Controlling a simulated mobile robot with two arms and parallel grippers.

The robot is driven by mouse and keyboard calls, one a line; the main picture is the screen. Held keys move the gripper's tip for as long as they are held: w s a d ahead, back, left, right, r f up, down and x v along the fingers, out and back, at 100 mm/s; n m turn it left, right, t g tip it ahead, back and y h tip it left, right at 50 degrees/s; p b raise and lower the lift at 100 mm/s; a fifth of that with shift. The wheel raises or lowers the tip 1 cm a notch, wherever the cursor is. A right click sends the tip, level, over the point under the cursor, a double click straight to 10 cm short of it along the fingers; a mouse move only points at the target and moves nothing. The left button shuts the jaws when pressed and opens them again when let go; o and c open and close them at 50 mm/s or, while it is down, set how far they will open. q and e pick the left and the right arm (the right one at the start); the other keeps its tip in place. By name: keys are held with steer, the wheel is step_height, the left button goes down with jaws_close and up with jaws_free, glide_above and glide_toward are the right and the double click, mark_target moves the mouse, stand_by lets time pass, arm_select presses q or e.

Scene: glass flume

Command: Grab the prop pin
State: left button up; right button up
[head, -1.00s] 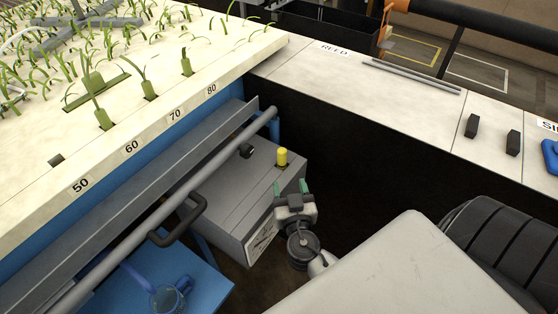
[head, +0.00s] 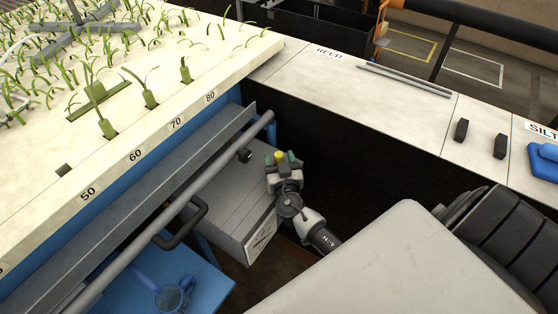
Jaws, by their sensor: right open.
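The prop pin appears to be the yellow-topped peg (head: 280,155) standing on top of the grey box below the flume rail. Only its yellow top shows; its lower part is hidden by my right gripper. My right gripper (head: 281,160) is at the pin, with its green-tipped fingers open, one on either side of the yellow top as seen from here. I cannot tell whether a finger touches it. My left gripper is not in view.
The grey box (head: 228,212) sits under a long grey rail (head: 165,220). A black handle (head: 185,225) juts out beside it. A blue jug (head: 170,297) stands on a blue shelf (head: 205,285). The white bench (head: 350,85) lies beyond a dark gap.

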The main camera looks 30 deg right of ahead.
steer(key=shift+w+d, duration=0.1)
steer(key=shift+w, duration=0.1)
jaws_close()
stand_by(0.3)
